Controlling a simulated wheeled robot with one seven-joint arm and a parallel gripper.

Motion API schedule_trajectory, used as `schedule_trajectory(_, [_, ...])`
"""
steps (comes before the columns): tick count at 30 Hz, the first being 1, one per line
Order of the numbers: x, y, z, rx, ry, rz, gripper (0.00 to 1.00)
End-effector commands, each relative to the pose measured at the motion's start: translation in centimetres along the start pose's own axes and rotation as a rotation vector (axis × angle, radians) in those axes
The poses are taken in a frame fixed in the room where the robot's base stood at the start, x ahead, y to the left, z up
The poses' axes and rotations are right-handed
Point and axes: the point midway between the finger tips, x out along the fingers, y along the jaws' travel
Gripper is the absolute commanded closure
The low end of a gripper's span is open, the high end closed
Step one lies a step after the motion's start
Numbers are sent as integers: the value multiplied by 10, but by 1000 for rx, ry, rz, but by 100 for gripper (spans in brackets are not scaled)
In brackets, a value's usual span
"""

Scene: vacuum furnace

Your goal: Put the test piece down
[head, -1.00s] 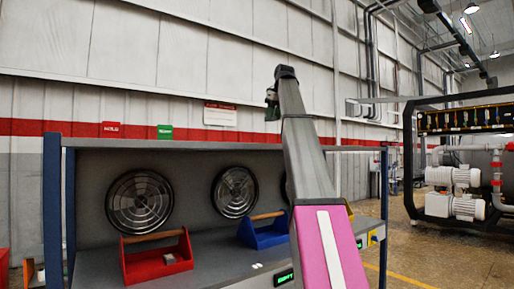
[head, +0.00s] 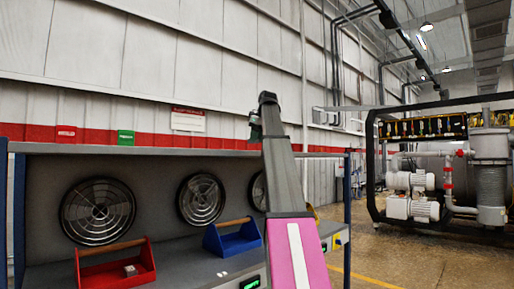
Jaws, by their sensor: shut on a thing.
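My arm rises through the middle of the head view, with a pink lower part and a grey upper link. My gripper cannot be made out in this view, and neither can anything it may hold. A small grey block (head: 131,270) lies in the red tray (head: 117,270), at its right end. I cannot tell whether this block is the test piece. A blue tray (head: 233,239) with a wooden handle stands farther right on the grey bench (head: 190,268), beside my arm. No block shows in the visible part of the blue tray.
Round fan-like grilles (head: 97,211) line the bench's back panel. Red (head: 66,133) and green (head: 125,137) signs stand on top.

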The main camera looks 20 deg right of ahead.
Motion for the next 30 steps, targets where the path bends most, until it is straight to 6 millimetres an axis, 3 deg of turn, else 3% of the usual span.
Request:
schedule_trajectory(10, [36, 1, -16, -1, -1, 0, 98])
schedule_trajectory(21, [39, 1, -16, -1, -1, 0, 98])
schedule_trajectory(22, [39, 0, -16, -1, 0, 0, 60])
schedule_trajectory(24, [38, 0, -16, -1, 0, 0, 41])
schedule_trajectory(30, [38, 0, -16, 0, 0, 0, 41])
